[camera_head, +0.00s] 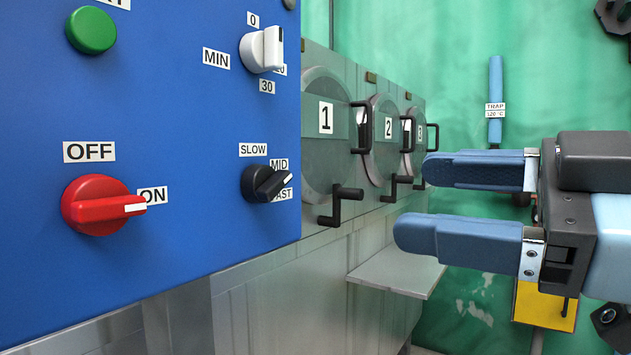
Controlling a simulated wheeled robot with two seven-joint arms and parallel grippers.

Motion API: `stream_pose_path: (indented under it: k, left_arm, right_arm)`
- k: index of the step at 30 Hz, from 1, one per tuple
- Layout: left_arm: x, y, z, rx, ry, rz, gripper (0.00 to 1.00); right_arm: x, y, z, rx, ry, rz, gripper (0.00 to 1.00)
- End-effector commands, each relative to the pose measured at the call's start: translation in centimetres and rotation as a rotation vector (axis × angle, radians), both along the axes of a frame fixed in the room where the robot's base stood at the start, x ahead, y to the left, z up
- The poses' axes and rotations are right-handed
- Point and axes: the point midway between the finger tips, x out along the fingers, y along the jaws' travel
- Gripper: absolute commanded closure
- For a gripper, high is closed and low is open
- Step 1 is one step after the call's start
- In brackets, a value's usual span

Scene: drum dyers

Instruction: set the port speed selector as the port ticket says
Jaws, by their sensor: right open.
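The black speed selector knob (265,183) is on the blue panel, among the labels SLOW, MID and a partly hidden one ending in "AST". Its grip ridge runs toward the right, near MID and the hidden label; I cannot tell its exact setting. My right gripper (414,202) comes in from the right with its two blue fingers apart, pointing left. It is empty and well to the right of the knob, not touching it. No port ticket that I can make out is in view. My left gripper is not in view.
The panel (210,245) also carries a red OFF/ON switch (97,204) with its white mark at ON, a white MIN dial (262,49) and a green button (91,30). Numbered drum doors with black handles (341,207) and a grey shelf (398,270) stand behind.

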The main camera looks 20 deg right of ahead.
Motion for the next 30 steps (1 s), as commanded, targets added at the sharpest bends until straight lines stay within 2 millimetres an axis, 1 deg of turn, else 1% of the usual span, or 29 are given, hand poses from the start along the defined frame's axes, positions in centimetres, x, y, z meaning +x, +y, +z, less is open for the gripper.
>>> stream_pose_path:
  k: [5,12,18,24,30]
  left_arm:
    - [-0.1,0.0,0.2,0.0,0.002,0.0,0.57]
    - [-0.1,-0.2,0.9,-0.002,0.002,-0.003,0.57]
    - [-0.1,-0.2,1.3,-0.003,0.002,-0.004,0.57]
    - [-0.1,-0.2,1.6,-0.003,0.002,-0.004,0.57]
    - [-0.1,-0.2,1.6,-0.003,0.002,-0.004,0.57]
  right_arm:
    - [1.6,1.2,0.0,-0.002,0.003,0.0,0.32]
    - [6.0,4.7,0.0,-0.004,0.005,0.0,0.32]
    - [9.1,7.1,0.0,-0.002,0.004,0.0,0.32]
    - [10.6,8.3,0.0,-0.001,0.001,-0.001,0.32]
    - [10.9,8.5,0.0,0.001,0.001,-0.001,0.32]
